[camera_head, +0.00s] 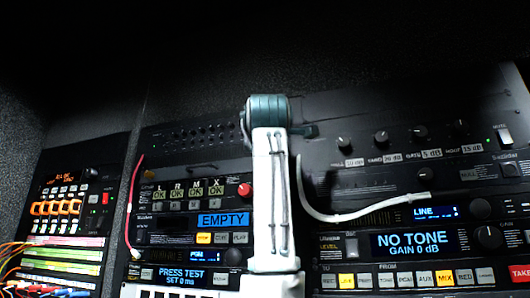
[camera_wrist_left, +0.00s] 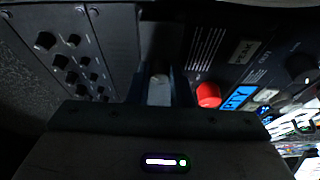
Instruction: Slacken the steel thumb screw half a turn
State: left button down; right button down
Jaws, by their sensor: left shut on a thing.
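My left gripper (camera_wrist_left: 159,92) is shut on a small pale grey, steel-looking piece (camera_wrist_left: 159,78), which shows between the two dark fingers in the left wrist view. This fits the steel thumb screw, but its shape is mostly hidden by the fingers. It lies by the seam between two dark rack panels. In the head view, my left arm rises up the middle, and its upper joint and the dark rack behind it leave the fingers and screw impossible to make out. My right gripper is not in view.
A red knob (camera_wrist_left: 208,95) stands close right of the fingers; it also shows in the head view (camera_head: 245,190). A panel with several black knobs (camera_wrist_left: 72,50) is left of them. A white cable (camera_head: 350,216) hangs right of my arm, near the NO TONE display (camera_head: 412,243).

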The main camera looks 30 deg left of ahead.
pick_arm(q)
jog(key=shift+a+r+n+g+h+p, duration=0.15)
jog(key=shift+n+g+h+p, duration=0.4)
jog(key=shift+n, duration=1.05)
jog(key=shift+d+r+n+g+h+p, duration=0.1)
jog(key=shift+n+g+h+p, duration=0.15)
jog(key=shift+n+h+p, duration=0.75)
jog(key=shift+n+y, duration=0.35)
jog(key=shift+n, duration=0.35)
jog(key=c, duration=1.3)
grip_release()
jog(key=b+v, duration=0.4)
jog(key=v, duration=0.6)
jog(key=shift+s+b, duration=0.3)
jog(key=shift+b, duration=0.05)
